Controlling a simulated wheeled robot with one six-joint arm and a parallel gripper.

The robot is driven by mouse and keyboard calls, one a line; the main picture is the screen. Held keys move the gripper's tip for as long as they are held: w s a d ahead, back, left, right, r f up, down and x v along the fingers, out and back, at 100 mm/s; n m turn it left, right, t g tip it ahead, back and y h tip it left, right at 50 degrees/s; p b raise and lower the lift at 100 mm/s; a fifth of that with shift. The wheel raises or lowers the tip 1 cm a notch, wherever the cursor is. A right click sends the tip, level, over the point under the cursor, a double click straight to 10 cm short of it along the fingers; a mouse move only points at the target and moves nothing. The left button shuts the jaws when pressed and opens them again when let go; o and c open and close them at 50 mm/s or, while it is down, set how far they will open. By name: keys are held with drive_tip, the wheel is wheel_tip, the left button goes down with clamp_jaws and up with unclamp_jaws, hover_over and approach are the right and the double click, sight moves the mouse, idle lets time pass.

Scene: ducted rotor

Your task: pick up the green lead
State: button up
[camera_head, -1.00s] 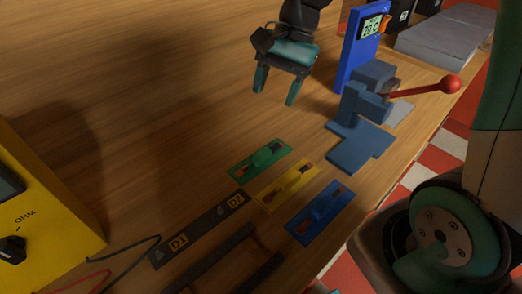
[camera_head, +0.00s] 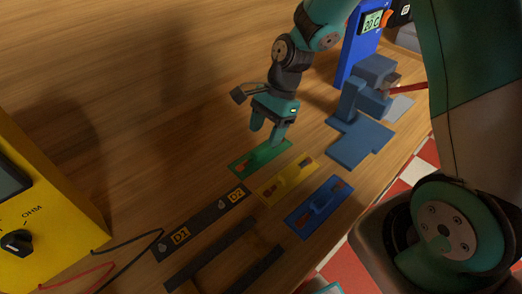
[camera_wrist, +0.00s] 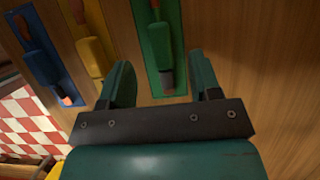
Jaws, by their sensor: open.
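The green lead lies on a green plate (camera_head: 244,167) on the wooden table, the farthest of three coloured plates. In the head view my gripper hides most of the lead. In the wrist view the green lead (camera_wrist: 160,45) shows as a green body with a dark grey end, lying lengthwise on its plate. My gripper (camera_head: 265,140) is open and empty, just above the green plate. In the wrist view its two fingers (camera_wrist: 163,85) stand apart, with the lead's grey end showing between them. I cannot tell whether the fingers touch anything.
A yellow lead on its plate (camera_head: 288,181) and a blue lead on its plate (camera_head: 319,207) lie beside it. A black strip marked D1 and D2 (camera_head: 205,221) lies nearer. A yellow meter (camera_head: 45,215) stands left, a blue clamp (camera_head: 361,138) right. The table's far left is bare.

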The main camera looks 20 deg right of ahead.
sight(260, 149)
drive_tip(key=p+x, duration=0.1)
drive_tip(key=x, duration=0.4)
drive_tip(key=c, duration=1)
